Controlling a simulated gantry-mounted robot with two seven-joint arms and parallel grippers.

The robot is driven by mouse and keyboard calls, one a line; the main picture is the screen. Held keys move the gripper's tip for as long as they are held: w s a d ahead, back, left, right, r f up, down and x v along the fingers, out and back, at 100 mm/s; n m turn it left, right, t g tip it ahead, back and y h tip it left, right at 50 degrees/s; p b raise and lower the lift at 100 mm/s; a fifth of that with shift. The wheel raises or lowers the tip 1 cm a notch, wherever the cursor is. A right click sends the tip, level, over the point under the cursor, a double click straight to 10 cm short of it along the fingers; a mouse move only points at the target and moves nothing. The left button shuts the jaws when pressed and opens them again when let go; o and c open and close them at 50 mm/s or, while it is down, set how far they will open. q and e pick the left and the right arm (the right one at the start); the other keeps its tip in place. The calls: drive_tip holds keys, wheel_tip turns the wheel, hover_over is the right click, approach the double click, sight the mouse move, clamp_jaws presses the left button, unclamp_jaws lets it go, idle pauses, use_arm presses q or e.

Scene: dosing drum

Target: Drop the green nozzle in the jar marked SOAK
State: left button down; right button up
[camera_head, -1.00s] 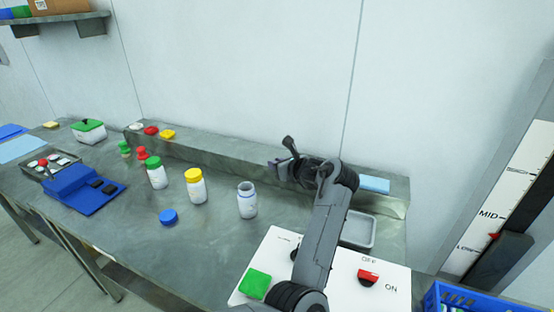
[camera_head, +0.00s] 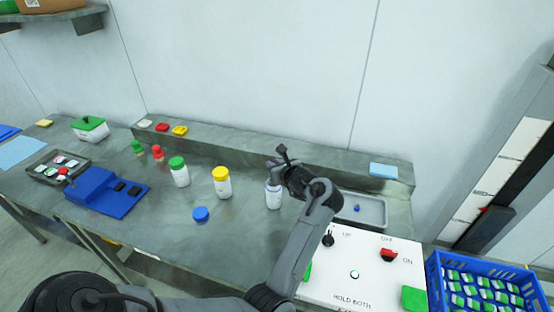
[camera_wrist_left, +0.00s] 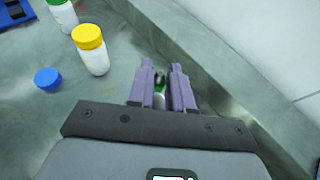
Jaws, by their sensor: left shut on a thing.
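My left gripper (camera_head: 277,173) is above the open, lidless jar (camera_head: 273,196) and partly hides its top. In the left wrist view its two fingers (camera_wrist_left: 162,92) are shut on a small green piece, the green nozzle (camera_wrist_left: 160,77). A pale shape shows below it between the fingers. The head view hides the nozzle. A green-lidded jar (camera_head: 180,176) and a yellow-lidded jar (camera_head: 222,186) stand to the left. A blue lid (camera_head: 201,214) lies on the table. I cannot read any jar's marking. My right gripper is not in view.
A raised ledge (camera_head: 230,146) runs behind the jars. A grey tray (camera_head: 372,209) and a white switch panel (camera_head: 350,290) are at the right. A blue crate (camera_head: 440,290) stands at the lower right. Green and red small pieces (camera_head: 157,153) stand left of the jars.

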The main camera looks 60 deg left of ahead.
use_arm(q)
wheel_tip(320, 180, down, 6)
drive_tip(key=b, duration=0.3)
drive_tip(key=shift+r, duration=0.2)
drive_tip(key=shift+w+b, duration=0.1)
drive_tip(key=shift+b, duration=0.4)
drive_tip(key=shift+b, duration=0.3)
drive_tip(key=shift+b, duration=0.5)
idle(0.6)
idle(0.6)
